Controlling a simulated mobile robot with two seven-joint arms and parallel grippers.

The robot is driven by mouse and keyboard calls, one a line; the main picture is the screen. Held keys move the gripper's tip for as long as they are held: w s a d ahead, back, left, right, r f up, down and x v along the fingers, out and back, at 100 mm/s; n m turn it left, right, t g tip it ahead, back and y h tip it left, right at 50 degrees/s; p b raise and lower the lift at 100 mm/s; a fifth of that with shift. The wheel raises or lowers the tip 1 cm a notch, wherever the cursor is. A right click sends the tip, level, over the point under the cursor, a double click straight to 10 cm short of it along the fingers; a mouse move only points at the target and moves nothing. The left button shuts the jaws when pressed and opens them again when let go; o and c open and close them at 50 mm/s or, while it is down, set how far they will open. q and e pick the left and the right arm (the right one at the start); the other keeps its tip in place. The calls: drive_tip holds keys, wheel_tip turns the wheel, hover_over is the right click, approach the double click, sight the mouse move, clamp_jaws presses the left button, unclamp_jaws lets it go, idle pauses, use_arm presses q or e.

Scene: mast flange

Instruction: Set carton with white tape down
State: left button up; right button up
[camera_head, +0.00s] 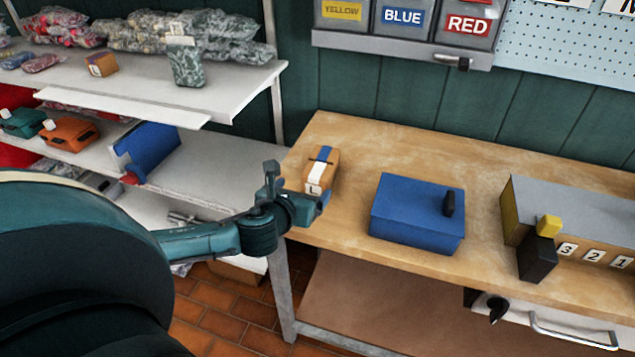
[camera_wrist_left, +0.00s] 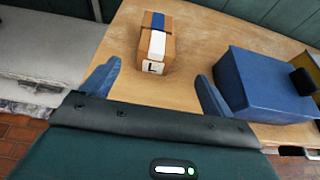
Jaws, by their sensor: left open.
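The carton with white tape (camera_head: 322,170) stands on the left end of the wooden workbench (camera_head: 400,150). It is a small brown box with a white strip, a blue patch on top and an "L" label. In the left wrist view the carton (camera_wrist_left: 154,45) stands beyond and between the two blue fingertips, apart from both. My left gripper (camera_head: 300,192) is at the bench's left edge, just in front of the carton. In the left wrist view my left gripper (camera_wrist_left: 158,85) is open with nothing between its fingers. My right gripper is not in view.
A blue box (camera_head: 415,212) with a black handle stands right of the carton, close to the right finger in the wrist view. A grey-topped case (camera_head: 580,210) with numbers stands further right. Shelves (camera_head: 170,80) with packages are at left. Bench behind the carton is clear.

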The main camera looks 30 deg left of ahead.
sight(315, 174)
use_arm(q)
drive_tip(key=x, duration=1.3)
drive_tip(key=shift+a+f, duration=0.1)
drive_tip(key=shift+a, duration=0.15)
drive_tip(key=shift+c, duration=0.2)
drive_tip(key=c, duration=1.3)
